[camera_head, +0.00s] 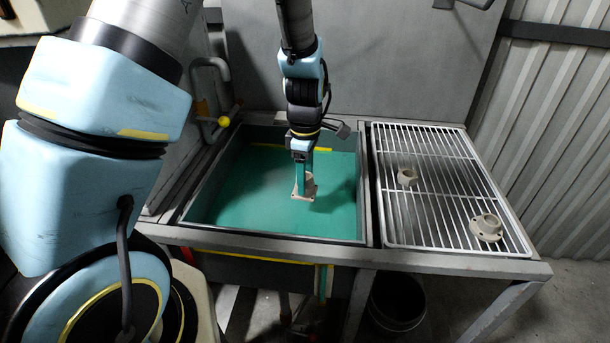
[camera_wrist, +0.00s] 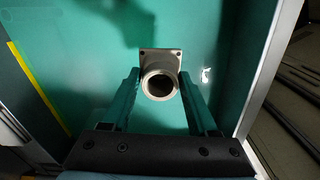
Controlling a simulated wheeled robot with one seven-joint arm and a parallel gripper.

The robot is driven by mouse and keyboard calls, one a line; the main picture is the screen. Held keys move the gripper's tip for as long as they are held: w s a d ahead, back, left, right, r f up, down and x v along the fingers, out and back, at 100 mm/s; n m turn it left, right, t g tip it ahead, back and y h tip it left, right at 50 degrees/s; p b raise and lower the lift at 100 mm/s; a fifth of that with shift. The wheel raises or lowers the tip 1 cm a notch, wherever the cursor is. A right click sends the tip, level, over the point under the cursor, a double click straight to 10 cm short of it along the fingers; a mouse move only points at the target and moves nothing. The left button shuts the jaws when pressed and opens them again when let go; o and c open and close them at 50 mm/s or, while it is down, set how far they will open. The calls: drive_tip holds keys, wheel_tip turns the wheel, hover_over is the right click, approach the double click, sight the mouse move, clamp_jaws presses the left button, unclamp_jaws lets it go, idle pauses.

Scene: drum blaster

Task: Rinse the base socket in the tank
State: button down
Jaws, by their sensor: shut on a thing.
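The base socket (camera_wrist: 148,66) is a beige-grey part with a square flange and a round hollow neck. My gripper (camera_wrist: 160,88) is shut on it, with one teal finger on each side of the neck. In the head view the base socket (camera_head: 309,187) hangs below my gripper (camera_head: 303,181), over the tank. The tank (camera_head: 275,238) is a rectangular basin with green liquid in it. I cannot tell whether the base socket touches the liquid.
A wire drying rack (camera_head: 400,225) right of the tank holds a small beige fitting (camera_head: 407,177) and a larger flanged fitting (camera_head: 486,228). A pipe with a yellow knob (camera_head: 224,121) stands at the tank's left edge. A dark bucket (camera_head: 397,300) is under the bench.

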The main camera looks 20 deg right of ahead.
wheel_tip(320, 180, down, 19)
drive_tip(key=b, duration=1.1)
drive_tip(key=shift+r, duration=0.2)
drive_tip(key=shift+f, duration=0.15)
idle(0.3)
drive_tip(key=shift+f+b, duration=0.5)
drive_tip(key=shift+f, duration=0.3)
drive_tip(key=shift+r, duration=0.2)
drive_tip(key=shift+r+p, duration=0.75)
drive_tip(key=shift+p, duration=0.15)
drive_tip(key=shift+f, duration=0.15)
idle(0.3)
drive_tip(key=shift+f+b, duration=0.55)
drive_tip(key=shift+f, duration=0.25)
drive_tip(key=shift+r, duration=0.15)
